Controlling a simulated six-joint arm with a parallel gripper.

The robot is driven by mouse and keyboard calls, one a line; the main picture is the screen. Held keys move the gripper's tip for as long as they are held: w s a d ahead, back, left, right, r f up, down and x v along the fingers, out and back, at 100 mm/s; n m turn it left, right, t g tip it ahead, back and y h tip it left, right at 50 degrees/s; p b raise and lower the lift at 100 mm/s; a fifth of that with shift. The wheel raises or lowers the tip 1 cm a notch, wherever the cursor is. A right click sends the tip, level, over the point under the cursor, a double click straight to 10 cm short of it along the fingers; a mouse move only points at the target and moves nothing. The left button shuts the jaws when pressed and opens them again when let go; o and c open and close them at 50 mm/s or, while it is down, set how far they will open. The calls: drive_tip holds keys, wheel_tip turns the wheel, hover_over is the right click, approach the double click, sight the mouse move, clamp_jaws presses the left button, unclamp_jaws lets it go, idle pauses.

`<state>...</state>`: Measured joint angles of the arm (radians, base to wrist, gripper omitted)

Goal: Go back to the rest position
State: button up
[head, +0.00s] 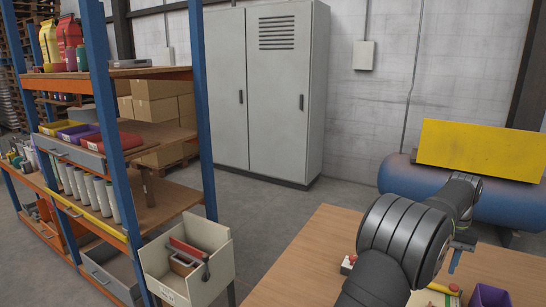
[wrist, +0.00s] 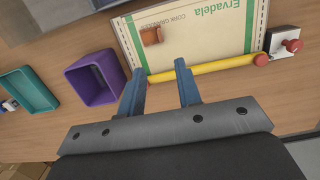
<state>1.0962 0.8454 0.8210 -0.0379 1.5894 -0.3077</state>
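My gripper (wrist: 160,78) shows in the wrist view with its two blue-grey fingers apart and nothing held between them. A yellow bar (wrist: 220,66) with red ends lies across the view just beyond the fingertips. It lies along the near edge of a pale paper sack (wrist: 215,30) printed "Ervadela". A small orange-brown piece (wrist: 151,36) is on the sack. In the head view, my arm reaches over the wooden table (head: 300,265) at the lower right and hides much of the work area.
A purple bin (wrist: 92,80) and a teal bin (wrist: 36,88) stand left of the fingers. A red-knobbed fixture (wrist: 288,45) is at the right. In the head view, a loaded shelf rack (head: 208,120) stands left, a grey cabinet (head: 275,90) behind, and a blue tank (head: 400,178) beyond the table.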

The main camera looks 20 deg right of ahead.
drive_tip(key=f, duration=0.8)
drive_tip(key=s+a+f, duration=0.1)
drive_tip(key=f, duration=0.3)
drive_tip(key=shift+f, duration=0.2)
wheel_tip(320, 180, up, 5)
drive_tip(key=shift+r, duration=0.2)
drive_tip(key=s+a+r+n+h, duration=0.1)
drive_tip(key=s+a+r+n, duration=0.2)
drive_tip(key=s+a+n, duration=0.3)
drive_tip(key=shift+s+n, duration=0.4)
drive_tip(key=shift+n, duration=0.8)
